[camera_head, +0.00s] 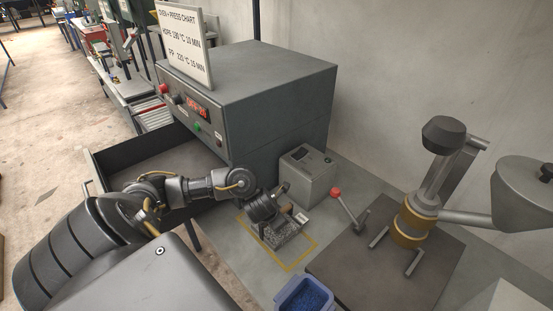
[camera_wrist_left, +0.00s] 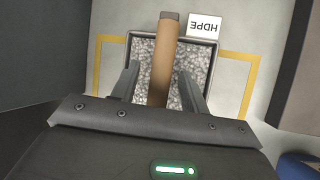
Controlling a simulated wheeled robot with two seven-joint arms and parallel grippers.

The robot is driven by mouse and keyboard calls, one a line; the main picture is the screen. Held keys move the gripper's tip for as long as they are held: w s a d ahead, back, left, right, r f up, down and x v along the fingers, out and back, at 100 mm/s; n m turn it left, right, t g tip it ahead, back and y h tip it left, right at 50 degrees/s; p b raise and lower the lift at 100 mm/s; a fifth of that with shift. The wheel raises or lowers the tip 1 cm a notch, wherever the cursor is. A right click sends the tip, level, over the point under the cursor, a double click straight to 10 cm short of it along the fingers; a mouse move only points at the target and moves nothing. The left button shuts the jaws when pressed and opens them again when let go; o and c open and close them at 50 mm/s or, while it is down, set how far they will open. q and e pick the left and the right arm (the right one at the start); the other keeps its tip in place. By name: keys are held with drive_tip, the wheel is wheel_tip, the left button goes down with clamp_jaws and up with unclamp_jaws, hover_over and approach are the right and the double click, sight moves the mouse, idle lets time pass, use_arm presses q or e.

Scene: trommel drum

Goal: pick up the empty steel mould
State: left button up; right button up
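A small rectangular steel mould (camera_head: 287,241) with a wooden handle sits inside a yellow outline on the grey bench. In the left wrist view the mould (camera_wrist_left: 201,61) has a dark rim and a speckled grey inside; I cannot tell whether that is bare metal or granules. Its brown handle (camera_wrist_left: 165,48) runs across it, and a white HDPE label is at one edge. My left gripper (camera_head: 276,217) is over the mould. In the wrist view its fingers (camera_wrist_left: 158,75) stand open on either side of the handle, with gaps visible. My right gripper is not in view.
A grey oven (camera_head: 270,90) with an open drawer (camera_head: 108,165) stands behind my left arm. A grey box (camera_head: 309,175) and a red-knobbed lever (camera_head: 345,204) are beside the mould. A blue bin (camera_head: 305,296) is in front; a press (camera_head: 428,205) stands right.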

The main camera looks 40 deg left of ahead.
use_arm(q)
clamp_jaws()
drive_tip(key=shift+r, duration=0.15)
idle(0.4)
drive_tip(key=shift+r+p, duration=0.2)
drive_tip(key=shift+p, duration=0.2)
wheel_tip(320, 180, up, 4)
drive_tip(key=shift+p, duration=1.05)
drive_tip(key=s+r+p, duration=0.2)
drive_tip(key=s+r, duration=0.1)
drive_tip(key=s+r+p, duration=0.1)
drive_tip(key=r, duration=0.1)
drive_tip(key=shift+s+a+r, duration=0.25)
drive_tip(key=s+r+p, duration=0.2)
drive_tip(key=s+r, duration=0.1)
drive_tip(key=s, duration=0.6)
drive_tip(key=shift+s+a+r+p, duration=0.2)
drive_tip(key=shift+s+a+p, duration=0.05)
drive_tip(key=shift+p, duration=0.05)
